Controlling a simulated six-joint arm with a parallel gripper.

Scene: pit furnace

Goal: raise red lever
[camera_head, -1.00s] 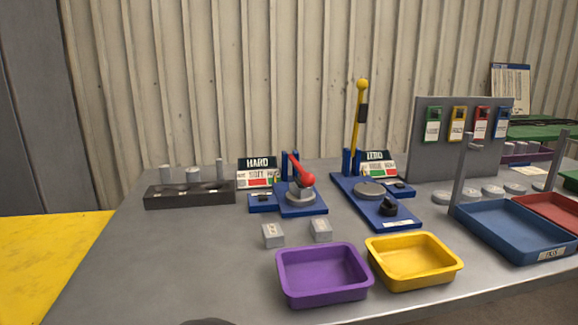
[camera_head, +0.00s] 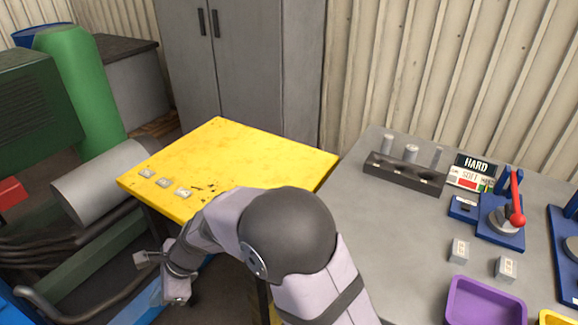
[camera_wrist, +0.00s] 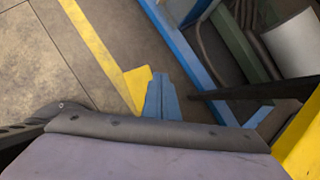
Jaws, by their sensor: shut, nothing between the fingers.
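The red lever (camera_head: 516,203) is at the right of the head view, on a blue base (camera_head: 487,226) with a grey round part, beside a sign reading HARD (camera_head: 475,165). Its thick red knob end hangs low, toward the front of the grey bench. My gripper (camera_wrist: 162,80) shows in the wrist view as blue fingers, shut and empty, pointing at the floor. In the head view my arm bends down to the lower left, beside the yellow table, far from the lever. The fingertips cannot be made out there. The lever is not in the wrist view.
The grey bench (camera_head: 375,190) carries a dark block with cylinders (camera_head: 405,172), two small grey blocks (camera_head: 459,250) and a purple tray (camera_head: 485,302). The yellow table (camera_head: 240,155) holds several small tags. A grey cylinder (camera_head: 100,182) and green machinery stand at left.

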